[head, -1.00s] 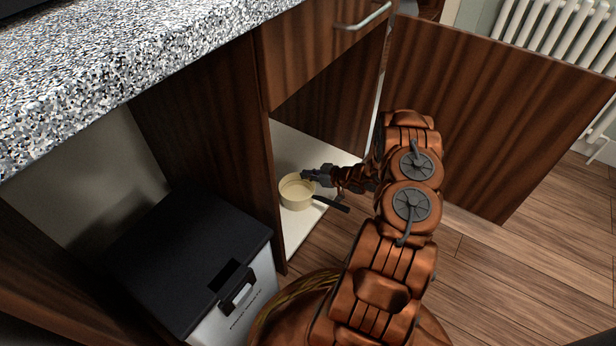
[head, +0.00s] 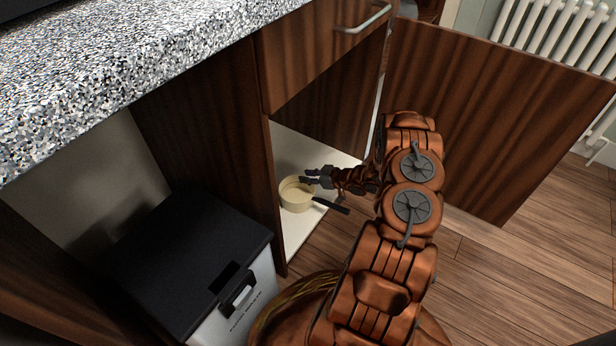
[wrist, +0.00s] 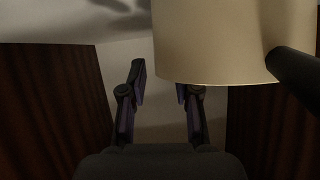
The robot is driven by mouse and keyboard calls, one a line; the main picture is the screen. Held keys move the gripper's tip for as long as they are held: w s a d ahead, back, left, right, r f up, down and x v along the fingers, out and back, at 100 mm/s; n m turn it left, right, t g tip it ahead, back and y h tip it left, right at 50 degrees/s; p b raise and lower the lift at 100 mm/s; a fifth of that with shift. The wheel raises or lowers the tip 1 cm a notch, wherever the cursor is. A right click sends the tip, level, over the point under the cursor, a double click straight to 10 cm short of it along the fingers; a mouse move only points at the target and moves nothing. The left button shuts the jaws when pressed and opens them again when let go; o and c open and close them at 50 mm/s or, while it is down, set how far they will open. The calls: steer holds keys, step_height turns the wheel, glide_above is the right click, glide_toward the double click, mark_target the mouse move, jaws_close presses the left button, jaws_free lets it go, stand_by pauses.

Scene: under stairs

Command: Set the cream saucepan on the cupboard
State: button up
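The cream saucepan (head: 296,201) stands upright on the pale floor (head: 300,150) of the open cupboard in the head view, with its dark handle pointing to the lower right. My gripper (head: 305,175) is open at the pan's upper right rim. Its fingers are apart, one over the pan's edge. In the wrist view my gripper (wrist: 163,78) has a clear gap between its fingers. The saucepan (wrist: 230,45) fills the upper right there, and its edge hides the tip of the right finger. Contact cannot be told.
The open cupboard door (head: 490,120) stands to the right of my arm. A drawer with a metal handle (head: 363,20) is above the opening. A speckled worktop (head: 130,70) overhangs at the left. A box with a black lid (head: 185,265) stands left of the cupboard's side panel.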

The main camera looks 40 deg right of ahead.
steer(key=p+v, duration=0.3)
steer(key=v, duration=0.8)
steer(key=shift+s+d+r, duration=0.2)
steer(key=shift+s, duration=0.05)
